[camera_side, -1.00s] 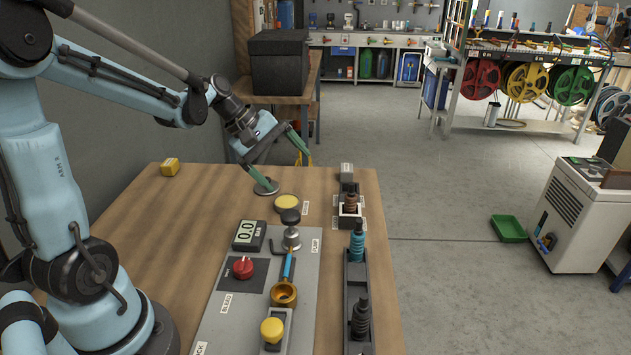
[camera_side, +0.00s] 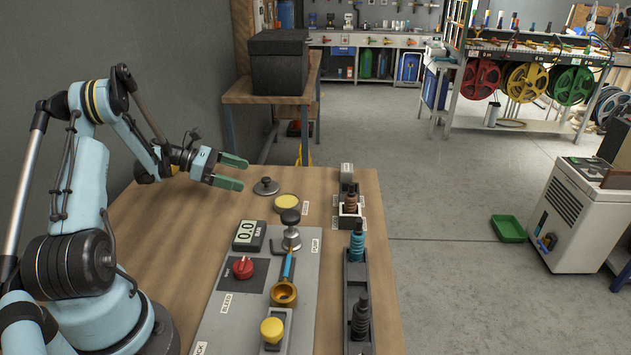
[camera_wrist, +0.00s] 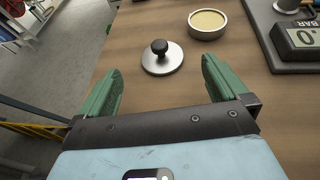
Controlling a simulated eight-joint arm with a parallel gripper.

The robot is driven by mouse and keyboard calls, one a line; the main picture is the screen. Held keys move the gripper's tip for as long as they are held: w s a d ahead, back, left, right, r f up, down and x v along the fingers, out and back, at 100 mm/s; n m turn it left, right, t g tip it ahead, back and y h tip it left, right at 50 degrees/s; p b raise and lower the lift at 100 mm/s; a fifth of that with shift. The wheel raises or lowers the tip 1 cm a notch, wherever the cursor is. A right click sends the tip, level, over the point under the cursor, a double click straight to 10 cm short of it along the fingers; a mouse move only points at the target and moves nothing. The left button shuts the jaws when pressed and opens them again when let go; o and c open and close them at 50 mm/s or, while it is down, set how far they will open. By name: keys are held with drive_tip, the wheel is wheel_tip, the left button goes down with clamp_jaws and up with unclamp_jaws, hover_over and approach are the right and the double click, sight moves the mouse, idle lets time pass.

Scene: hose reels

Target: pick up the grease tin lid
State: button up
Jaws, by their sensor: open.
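The grease tin lid (camera_side: 266,187) is a round silver disc with a black knob, lying flat on the wooden table. The open tin (camera_side: 286,203) of yellow grease stands just nearer the camera and to its right. My gripper (camera_side: 243,173) is open and empty, its green fingers pointing roughly level to the right, a little left of the lid and apart from it. In the wrist view the lid (camera_wrist: 162,62) lies beyond and between the fingertips, with its black knob upright, and the tin (camera_wrist: 207,24) is farther off to the right.
A grey panel (camera_side: 225,325) with a gauge (camera_side: 249,235), red knob (camera_side: 243,267) and silver press (camera_side: 291,236) lies nearer the camera. A dark rack (camera_side: 357,300) holds fittings along the right edge. The wood around the lid is mostly clear.

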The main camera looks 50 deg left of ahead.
sight(261, 187)
drive_tip(key=x, duration=0.7)
drive_tip(key=shift+s, duration=0.1)
drive_tip(key=shift+c, duration=0.5)
drive_tip(key=c, duration=1)
drive_tip(key=shift+r, duration=0.15)
